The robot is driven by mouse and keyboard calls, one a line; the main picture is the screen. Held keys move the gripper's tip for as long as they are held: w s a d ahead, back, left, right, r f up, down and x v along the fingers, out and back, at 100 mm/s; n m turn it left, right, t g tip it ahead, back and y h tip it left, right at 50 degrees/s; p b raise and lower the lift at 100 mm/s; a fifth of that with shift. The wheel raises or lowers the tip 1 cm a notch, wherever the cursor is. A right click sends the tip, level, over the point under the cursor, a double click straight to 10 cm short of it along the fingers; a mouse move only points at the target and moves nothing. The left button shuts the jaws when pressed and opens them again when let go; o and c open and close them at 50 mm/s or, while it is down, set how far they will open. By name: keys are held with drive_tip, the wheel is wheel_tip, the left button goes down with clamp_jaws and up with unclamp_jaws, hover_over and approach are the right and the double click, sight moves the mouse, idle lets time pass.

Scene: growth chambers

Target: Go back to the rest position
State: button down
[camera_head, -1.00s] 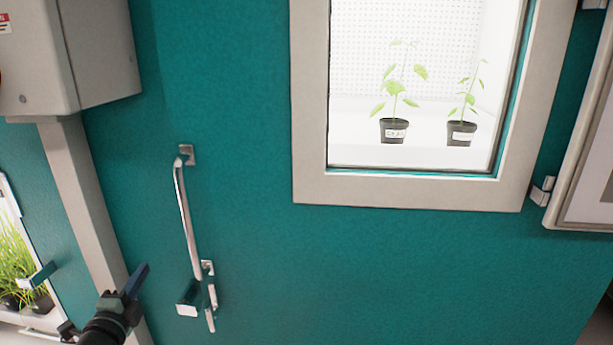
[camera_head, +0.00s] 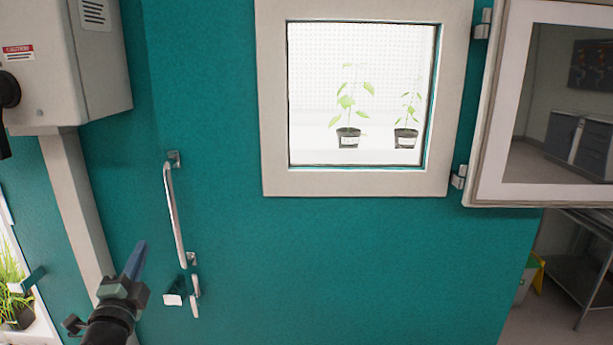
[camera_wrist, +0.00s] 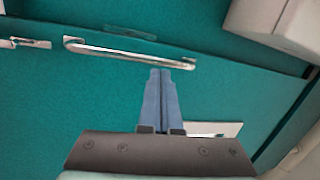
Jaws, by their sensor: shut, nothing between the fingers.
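My gripper (camera_head: 136,262) shows at the lower left of the head view, with dark blue fingers pointing up beside the teal chamber door (camera_head: 345,265). In the wrist view my gripper (camera_wrist: 161,72) has its two blue fingers together with nothing between them. The long silver door handle (camera_head: 174,215) is to the right of my gripper in the head view. In the wrist view the handle (camera_wrist: 120,52) lies just beyond the fingertips; I cannot tell the exact gap. A smaller latch handle (camera_head: 195,295) sits below the long one.
A grey control box (camera_head: 75,60) on a post (camera_head: 80,215) stands at left. A window (camera_head: 360,182) shows two potted plants. An open framed panel (camera_head: 483,120) juts out at right, near a metal shelf (camera_head: 575,280). Potted grass (camera_head: 15,290) is at lower left.

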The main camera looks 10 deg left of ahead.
drive_tip(key=s+d+r+n+t+y+p, duration=0.15)
drive_tip(key=d+r+n, duration=0.25)
drive_tip(key=d+r, duration=0.85)
drive_tip(key=s+d+r+n+t+p, duration=0.1)
drive_tip(key=d+r+n+t, duration=0.25)
drive_tip(key=d+r, duration=0.9)
drive_tip(key=s+d+r+n+t+h+p, duration=0.1)
drive_tip(key=s+d+r+n+h, duration=0.1)
drive_tip(key=s+d+r, duration=0.5)
drive_tip(key=s+d+r+n+t+h+p, duration=0.1)
drive_tip(key=s+d+r+n+h, duration=0.2)
drive_tip(key=s+d+r, duration=0.4)
drive_tip(key=s+r+h, duration=0.1)
drive_tip(key=s+r, duration=0.2)
drive_tip(key=s, duration=0.5)
drive_tip(key=shift+d+n+h, duration=0.15)
drive_tip(key=shift+n+h, duration=0.2)
